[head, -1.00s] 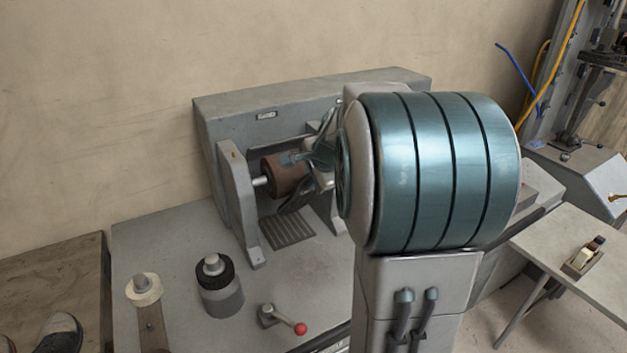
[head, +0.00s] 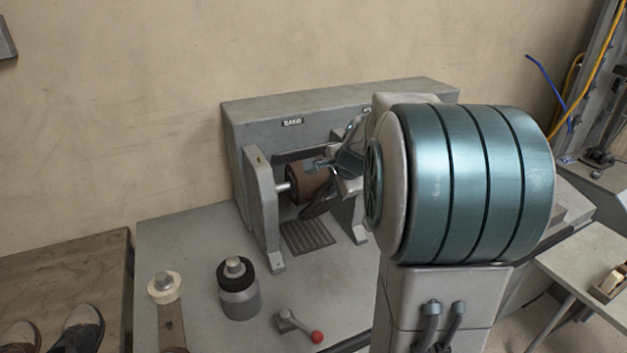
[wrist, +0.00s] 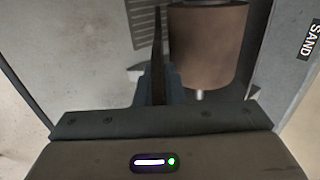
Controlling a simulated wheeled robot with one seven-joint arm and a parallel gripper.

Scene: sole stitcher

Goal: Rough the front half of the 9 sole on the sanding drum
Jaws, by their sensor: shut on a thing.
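The sanding drum (head: 305,186) is a brown roller on a shaft in the grey machine; it also shows in the wrist view (wrist: 207,45). My gripper (wrist: 158,88) is shut on a thin dark sole (wrist: 158,45), seen edge-on and pointing away from the wrist. The sole stands just left of the drum in the wrist view, very close along its side; I cannot tell if they touch. In the head view the dark sole (head: 320,203) shows at the drum's right front, and my gripper is partly hidden by my arm. The size mark is not visible.
The drum sits between grey side brackets (head: 262,205) above a slotted grate (head: 307,236). A black-topped cylinder (head: 238,290), a white roll (head: 165,287) and a red-knobbed lever (head: 300,325) stand on the bench front. Shoes (head: 82,328) rest on a wooden table at left.

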